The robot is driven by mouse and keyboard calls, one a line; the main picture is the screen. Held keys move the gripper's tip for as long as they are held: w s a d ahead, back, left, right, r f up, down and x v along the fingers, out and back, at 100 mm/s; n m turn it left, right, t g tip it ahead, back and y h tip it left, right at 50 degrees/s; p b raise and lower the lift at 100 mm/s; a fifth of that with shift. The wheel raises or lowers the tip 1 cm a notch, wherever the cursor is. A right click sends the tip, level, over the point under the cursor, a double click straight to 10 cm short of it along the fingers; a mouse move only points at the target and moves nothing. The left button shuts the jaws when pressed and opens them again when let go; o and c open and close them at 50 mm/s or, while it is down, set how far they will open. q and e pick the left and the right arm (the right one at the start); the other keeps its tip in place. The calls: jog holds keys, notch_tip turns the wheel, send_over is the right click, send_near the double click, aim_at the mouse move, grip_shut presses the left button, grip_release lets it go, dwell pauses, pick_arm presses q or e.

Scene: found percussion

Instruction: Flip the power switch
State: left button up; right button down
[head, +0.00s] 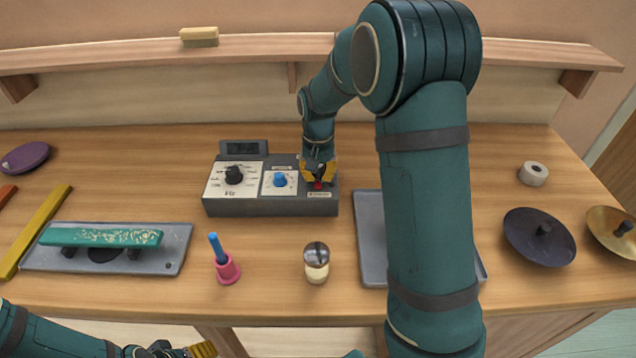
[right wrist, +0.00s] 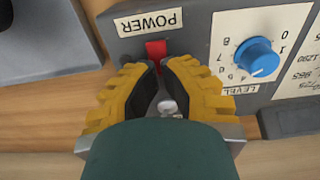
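The dark grey control box (head: 268,206) stands at the middle of the table. Its POWER label (right wrist: 150,22) is beside a red switch part (right wrist: 155,50) in the right wrist view. A small silver rounded piece (right wrist: 167,106) shows between my fingers; I cannot tell if it belongs to the switch. My right gripper (head: 319,180) is down at the box's right front, with its yellow fingertips close together beside the red part. Whether they touch it or are fully shut is unclear. My left gripper (head: 198,350) shows only partly at the bottom edge.
A blue LEVEL knob (right wrist: 257,57) is close beside the right gripper. A dark display (head: 243,147) stands behind the box. A silver-topped shaker (head: 316,262) and a pink holder with a blue stick (head: 226,268) stand in front. A grey tray (head: 370,240) lies partly under my right arm.

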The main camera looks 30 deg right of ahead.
aim_at(318, 178)
pick_arm(q)
jog(key=shift+f, duration=0.15)
pick_arm(e)
jog(key=shift+f, duration=0.35)
jog(key=shift+s, duration=0.1)
jog(key=shift+r, duration=0.15)
notch_tip(318, 178, up, 7)
jog(key=p, duration=0.6)
pick_arm(q)
notch_tip(318, 178, up, 6)
jog(key=w, duration=0.1)
jog(key=shift+w, duration=0.15)
jog(key=shift+a, duration=0.1)
pick_arm(e)
jog(key=shift+f, duration=0.2)
